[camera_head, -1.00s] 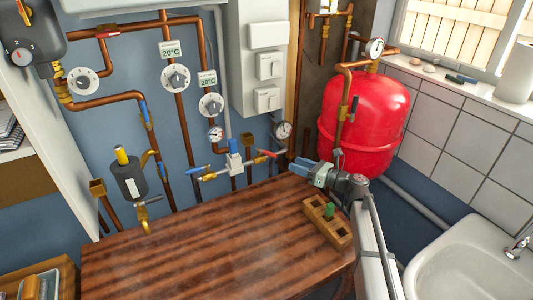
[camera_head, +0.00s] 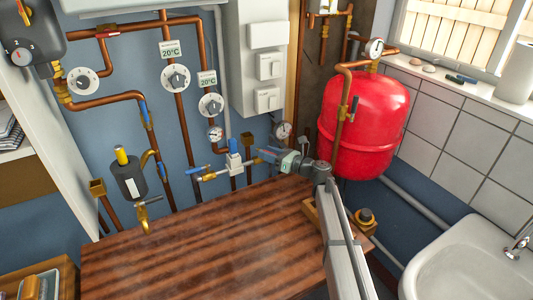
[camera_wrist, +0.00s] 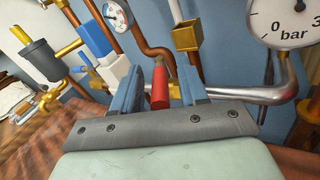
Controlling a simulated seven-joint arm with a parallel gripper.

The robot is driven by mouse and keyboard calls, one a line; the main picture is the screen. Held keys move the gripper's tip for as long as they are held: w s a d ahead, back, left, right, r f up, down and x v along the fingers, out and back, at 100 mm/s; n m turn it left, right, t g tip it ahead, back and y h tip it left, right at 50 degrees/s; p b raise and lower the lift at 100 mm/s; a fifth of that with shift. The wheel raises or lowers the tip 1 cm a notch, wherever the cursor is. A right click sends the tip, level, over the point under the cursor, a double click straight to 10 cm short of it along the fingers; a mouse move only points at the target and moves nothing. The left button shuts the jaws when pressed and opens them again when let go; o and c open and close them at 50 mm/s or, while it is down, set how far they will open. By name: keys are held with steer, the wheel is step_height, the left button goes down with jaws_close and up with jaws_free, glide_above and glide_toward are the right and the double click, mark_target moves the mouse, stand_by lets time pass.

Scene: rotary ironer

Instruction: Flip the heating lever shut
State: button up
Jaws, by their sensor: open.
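A red lever handle (camera_wrist: 160,86) stands in the wrist view between the two blue fingers of my gripper (camera_wrist: 158,92). The fingers are open, one on each side of the red handle, with gaps visible. In the head view my gripper (camera_head: 268,155) reaches left to the end of the low valve pipe (camera_head: 215,175), and its fingers hide most of the red handle. A blue lever (camera_head: 196,170) is at the left end of that pipe, beside a blue-and-white valve body (camera_head: 234,160). No label shows which lever is for heating.
Pressure gauges (camera_head: 283,130) (camera_wrist: 297,22) and a brass square fitting (camera_wrist: 187,36) are close to my gripper. The red tank (camera_head: 362,120) stands to the right. The wooden worktop (camera_head: 200,245) below is mostly clear. A black cylinder (camera_head: 130,180) hangs at left.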

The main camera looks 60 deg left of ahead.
steer(key=shift+s+a, duration=0.25)
steer(key=shift+a, duration=0.2)
steer(key=shift+c, duration=0.2)
jaws_close()
